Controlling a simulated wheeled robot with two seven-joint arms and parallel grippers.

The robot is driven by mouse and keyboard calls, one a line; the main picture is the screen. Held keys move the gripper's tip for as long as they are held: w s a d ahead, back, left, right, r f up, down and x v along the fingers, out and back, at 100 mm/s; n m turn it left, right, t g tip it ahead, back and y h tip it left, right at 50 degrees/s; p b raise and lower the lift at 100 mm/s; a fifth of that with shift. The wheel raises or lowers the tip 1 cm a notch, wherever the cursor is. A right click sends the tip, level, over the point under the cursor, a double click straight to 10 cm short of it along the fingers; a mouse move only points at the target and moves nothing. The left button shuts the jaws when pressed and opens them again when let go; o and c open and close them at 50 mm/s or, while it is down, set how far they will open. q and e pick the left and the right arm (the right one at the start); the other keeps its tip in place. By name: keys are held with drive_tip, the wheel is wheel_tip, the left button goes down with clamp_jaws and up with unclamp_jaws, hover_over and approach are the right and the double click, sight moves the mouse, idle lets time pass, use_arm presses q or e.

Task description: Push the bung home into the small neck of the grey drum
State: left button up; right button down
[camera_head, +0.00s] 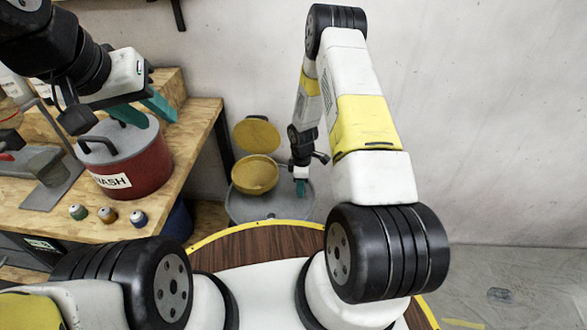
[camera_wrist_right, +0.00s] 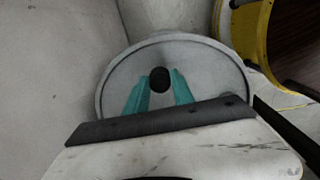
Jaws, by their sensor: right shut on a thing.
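The grey drum (camera_head: 268,208) stands on the floor beyond my base, and its round top fills the middle of the right wrist view (camera_wrist_right: 118,82). My right gripper (camera_head: 300,188) points down over the drum's right part. In the right wrist view its teal fingers (camera_wrist_right: 160,88) are shut on a dark round bung (camera_wrist_right: 160,78). The small neck is not visible, and I cannot tell whether the bung touches it. My left gripper (camera_head: 145,112) is open and empty, over the workbench beside the red pot.
A yellow funnel (camera_head: 254,175) with a raised lid (camera_head: 256,134) stands at the drum, left of my right gripper. The wooden bench (camera_head: 196,135) holds a red lidded pot (camera_head: 135,165) and several small jars (camera_head: 108,215). A pale wall (camera_head: 480,120) rises behind.

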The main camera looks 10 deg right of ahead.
drive_tip(key=shift+r, duration=1.85)
